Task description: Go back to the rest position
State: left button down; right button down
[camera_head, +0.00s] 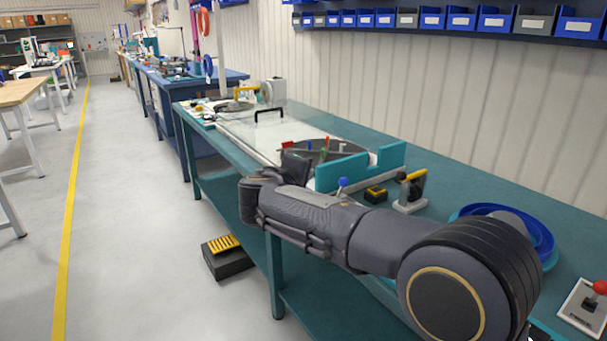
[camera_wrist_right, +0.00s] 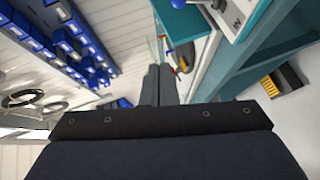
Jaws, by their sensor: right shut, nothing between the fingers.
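My right gripper (camera_head: 296,163) is over the front edge of the teal workbench (camera_head: 470,182), at the end of my right arm, which comes in from the lower right. In the right wrist view its two dark fingers (camera_wrist_right: 158,82) lie side by side, shut and empty. In the head view the fingers are near the left end of a teal bracket (camera_head: 342,174) and partly overlap the things behind them; I cannot tell whether they touch. My left gripper is not in view.
On the bench are a dark round disc (camera_head: 345,150) with coloured pegs, a toggle clamp (camera_head: 412,190), a blue reel (camera_head: 540,232) and a red-knobbed lever box (camera_head: 585,305). A yellow-topped pedal (camera_head: 226,258) sits on the floor. Blue bins (camera_head: 461,19) line the wall. The left aisle is clear.

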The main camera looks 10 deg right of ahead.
jog(key=s+d+f+m+g+y, duration=0.1)
jog(key=s+d+f+g, duration=0.1)
jog(key=s+d+f, duration=0.1)
jog(key=s+d+f+m+g+y, duration=0.1)
jog(key=s+d+f+m+y, duration=0.1)
jog(key=s+d, duration=0.3)
jog(key=s+d+f+m+g+y, duration=0.1)
jog(key=s+d+f+g, duration=0.1)
jog(key=s, duration=0.5)
jog(key=shift+d+f+g, duration=0.15)
jog(key=shift+d+f, duration=0.3)
jog(key=shift+f, duration=0.25)
jog(key=shift+d+f+g, duration=0.15)
jog(key=shift+d+f, duration=0.3)
jog(key=shift+f, duration=0.25)
jog(key=s+a+f+m+y, duration=0.2)
jog(key=s+a+f+y, duration=0.1)
jog(key=s, duration=0.5)
jog(key=s+a+f+m+g+y, duration=0.1)
jog(key=s+a+f+m+y, duration=0.15)
jog(key=s, duration=0.55)
jog(key=s+a+f+m+y, duration=0.3)
jog(key=s, duration=0.5)
notch_tip(320, 180, up, 19)
jog(key=p, duration=1.9)
jog(key=shift+d+f+n, duration=0.15)
jog(key=shift+f+n, duration=0.05)
jog(key=shift+n, duration=0.25)
